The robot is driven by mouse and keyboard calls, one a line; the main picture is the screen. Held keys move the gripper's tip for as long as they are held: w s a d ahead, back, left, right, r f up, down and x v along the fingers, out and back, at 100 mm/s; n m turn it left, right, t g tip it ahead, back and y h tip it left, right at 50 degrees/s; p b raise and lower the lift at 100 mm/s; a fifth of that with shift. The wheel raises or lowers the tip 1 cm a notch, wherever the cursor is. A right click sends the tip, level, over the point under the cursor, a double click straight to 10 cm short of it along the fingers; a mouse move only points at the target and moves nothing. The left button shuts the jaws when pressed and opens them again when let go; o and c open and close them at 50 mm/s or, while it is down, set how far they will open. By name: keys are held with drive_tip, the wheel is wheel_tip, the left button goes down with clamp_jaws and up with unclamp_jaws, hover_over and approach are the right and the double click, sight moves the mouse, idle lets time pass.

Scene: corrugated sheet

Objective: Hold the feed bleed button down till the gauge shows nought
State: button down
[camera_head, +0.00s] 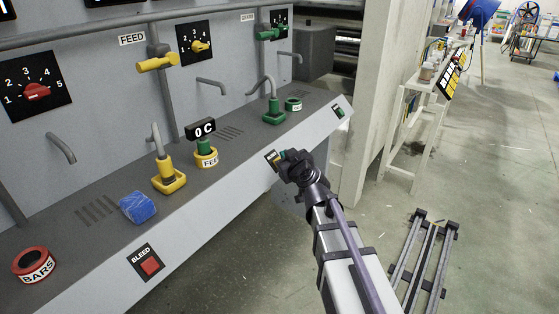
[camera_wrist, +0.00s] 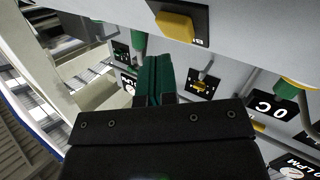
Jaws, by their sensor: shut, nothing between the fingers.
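The yellow bleed button shows in the wrist view (camera_wrist: 177,26) on a black plate on the panel's front face. In the head view its plate (camera_head: 271,160) is partly hidden by my gripper (camera_head: 283,156). My gripper is shut and empty, its teal fingers (camera_wrist: 155,75) close to the button; I cannot tell whether they touch it. A black display (camera_head: 200,130) reads "0 C" behind the yellow ring (camera_head: 206,158) of the feed station; it also shows in the wrist view (camera_wrist: 274,107). A yellow-pointer dial (camera_head: 196,43) is on the wall beside the FEED label (camera_head: 132,39).
A red bleed button (camera_head: 149,265) is lower left and a green one (camera_head: 339,111) farther right on the same front face. A blue cloth (camera_head: 138,207), yellow lever (camera_head: 168,178) and green lever (camera_head: 273,113) stand on the ledge. A white shelf (camera_head: 411,130) stands right; floor is open beyond.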

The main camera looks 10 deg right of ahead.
drive_tip(key=r+p, duration=0.1)
drive_tip(key=s+d+r+p, duration=0.2)
drive_tip(key=shift+s+d+r, duration=0.25)
idle(0.4)
drive_tip(key=s+a+f+m+g+y, duration=0.25)
drive_tip(key=s+a+f+g, duration=0.25)
drive_tip(key=s+f+g, duration=0.55)
drive_tip(key=s+d+f+m+g+h, duration=0.1)
drive_tip(key=s+d+f+g+h, duration=0.15)
drive_tip(key=s, duration=0.35)
drive_tip(key=s+d+f+m+g+h, duration=0.2)
drive_tip(key=s+d+g+h, duration=0.1)
drive_tip(key=s, duration=0.4)
wheel_tip(320, 180, up, 19)
drive_tip(key=a+p, duration=0.1)
drive_tip(key=p, duration=1.8)
drive_tip(key=shift+w+r, duration=0.2)
drive_tip(key=shift+w, duration=0.2)
